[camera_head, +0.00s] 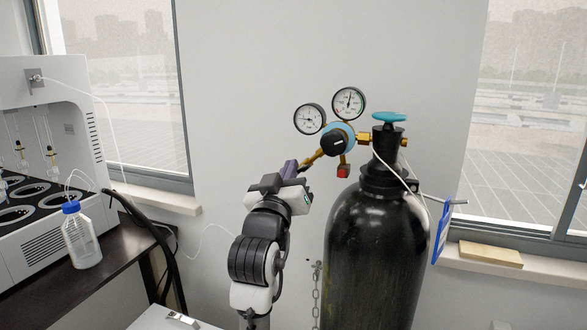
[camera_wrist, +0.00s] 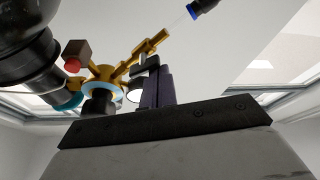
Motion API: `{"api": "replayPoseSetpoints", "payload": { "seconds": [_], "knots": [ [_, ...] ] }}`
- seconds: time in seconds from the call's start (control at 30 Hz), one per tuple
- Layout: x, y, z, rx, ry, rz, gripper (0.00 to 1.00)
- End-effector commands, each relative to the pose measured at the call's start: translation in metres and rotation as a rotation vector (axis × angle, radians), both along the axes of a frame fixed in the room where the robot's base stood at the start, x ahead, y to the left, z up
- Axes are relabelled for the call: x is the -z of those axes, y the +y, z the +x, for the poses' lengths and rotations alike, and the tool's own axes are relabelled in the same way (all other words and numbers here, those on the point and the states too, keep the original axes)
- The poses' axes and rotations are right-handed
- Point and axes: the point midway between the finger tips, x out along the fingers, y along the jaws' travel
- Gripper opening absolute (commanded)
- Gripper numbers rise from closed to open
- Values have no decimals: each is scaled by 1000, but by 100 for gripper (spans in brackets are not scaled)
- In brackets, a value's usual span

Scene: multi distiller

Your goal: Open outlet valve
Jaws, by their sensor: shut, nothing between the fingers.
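The regulator (camera_head: 338,139) has two round gauges and a black knob, and is fixed to the black gas cylinder (camera_head: 375,255). Its brass outlet branch (camera_head: 313,159) slants down to the left; it also shows in the wrist view (camera_wrist: 148,46). A small dark piece (camera_wrist: 151,63), seemingly the outlet valve's handle, sits by this branch. My gripper (camera_head: 296,167) is shut and empty close to the branch. In the wrist view, its dark purple fingers (camera_wrist: 158,82) are right beside the small dark piece; I cannot tell whether they touch. The handle's exact angle is unclear.
A teal handwheel (camera_head: 389,117) tops the cylinder. A red-ended part (camera_head: 343,171) hangs below the regulator. A blue tube fitting (camera_wrist: 201,7) is near the outlet end. At left, a bench (camera_head: 100,275) carries the distiller (camera_head: 45,200) and a blue-capped bottle (camera_head: 79,240).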

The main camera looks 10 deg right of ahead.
Motion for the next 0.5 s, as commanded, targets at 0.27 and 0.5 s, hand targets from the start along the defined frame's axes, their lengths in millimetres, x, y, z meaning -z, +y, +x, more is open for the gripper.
{"api": "replayPoseSetpoints", "payload": {
  "seconds": [0.27,0.5],
  "knots": [
    [6,0,1,1,4,7,0],
    [7,-1,1,1,5,8,0]
  ]
}}
